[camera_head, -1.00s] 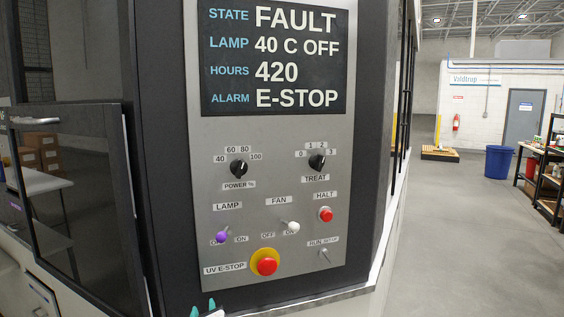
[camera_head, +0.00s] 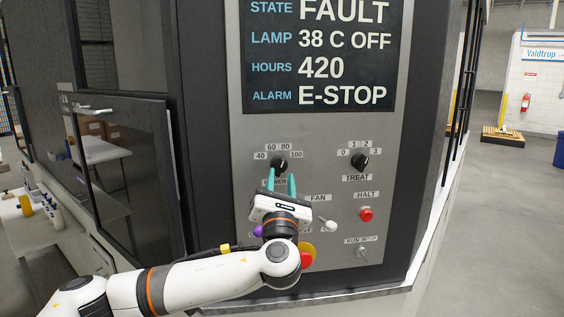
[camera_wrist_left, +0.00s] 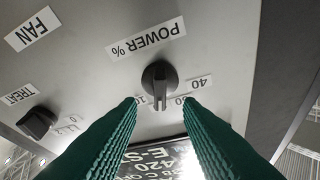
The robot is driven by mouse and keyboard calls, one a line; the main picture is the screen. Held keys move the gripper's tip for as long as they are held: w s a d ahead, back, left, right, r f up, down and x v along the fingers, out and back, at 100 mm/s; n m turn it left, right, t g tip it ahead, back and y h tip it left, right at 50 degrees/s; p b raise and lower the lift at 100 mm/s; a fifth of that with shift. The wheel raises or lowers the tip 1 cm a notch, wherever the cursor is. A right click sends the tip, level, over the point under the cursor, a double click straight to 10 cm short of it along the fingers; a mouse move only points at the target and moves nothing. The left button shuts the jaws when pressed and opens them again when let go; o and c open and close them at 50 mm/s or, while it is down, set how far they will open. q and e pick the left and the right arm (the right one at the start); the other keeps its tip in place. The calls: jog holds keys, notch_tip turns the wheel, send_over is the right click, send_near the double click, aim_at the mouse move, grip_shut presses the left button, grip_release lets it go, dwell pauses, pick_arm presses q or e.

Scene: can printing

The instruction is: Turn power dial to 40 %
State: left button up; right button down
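The power dial (camera_head: 279,165) is a black knob on the grey control panel, with 40, 60, 80 and 100 labels arched above it. It also shows in the left wrist view (camera_wrist_left: 160,80), upside down, between and beyond the fingertips. My left gripper (camera_head: 281,178) is just below the dial in the head view, with its green fingers apart and pointing up at it. In the left wrist view the fingers (camera_wrist_left: 162,103) are open with nothing between them, and I cannot tell whether they touch the knob. The dial's exact setting is hard to read. My right gripper is not in view.
The treat dial (camera_head: 360,161) is right of the power dial. The red halt button (camera_head: 366,214) and the fan switch (camera_head: 329,225) are below. My left arm partly covers the purple lamp switch (camera_head: 258,231) and red E-stop (camera_head: 307,259). The display (camera_head: 320,55) reads FAULT.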

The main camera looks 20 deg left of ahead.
aim_at(279, 169)
pick_arm(q)
jog(key=shift+p+x, duration=0.5)
jog(key=shift+x, duration=1.2)
grip_shut()
jog(key=shift+f+n+y+b, duration=0.25)
jog(key=shift+n+y+b, duration=0.15)
jog(key=shift+n+b, duration=0.35)
jog(key=n+g+y+b, duration=0.1)
jog(key=n+b, duration=0.2)
jog(key=n+y+b, duration=0.2)
jog(key=n+b, duration=0.1)
jog(key=n, duration=0.1)
jog(key=n+g+y+b, duration=0.1)
jog(key=n+b, duration=0.2)
jog(key=shift+d+f+n+g+y+b, duration=0.1)
jog(key=shift+d+n+g+y+b, duration=0.05)
jog(key=shift+n+g+y+b, duration=0.2)
jog(key=n+g+y+b, duration=0.1)
jog(key=n, duration=0.1)
jog(key=n+g+y+b, duration=0.1)
jog(key=n, duration=0.2)
jog(key=shift+w+r+n+g+b, duration=0.1)
jog(key=shift+n+g+b, duration=0.4)
jog(key=shift+n, duration=0.7)
jog(key=shift+r+n+g+b, duration=0.15)
jog(key=shift+n+g+b, duration=0.15)
jog(key=shift+n+g, duration=0.65)
jog(key=shift+n+t, duration=0.3)
jog(key=shift+n, duration=0.25)
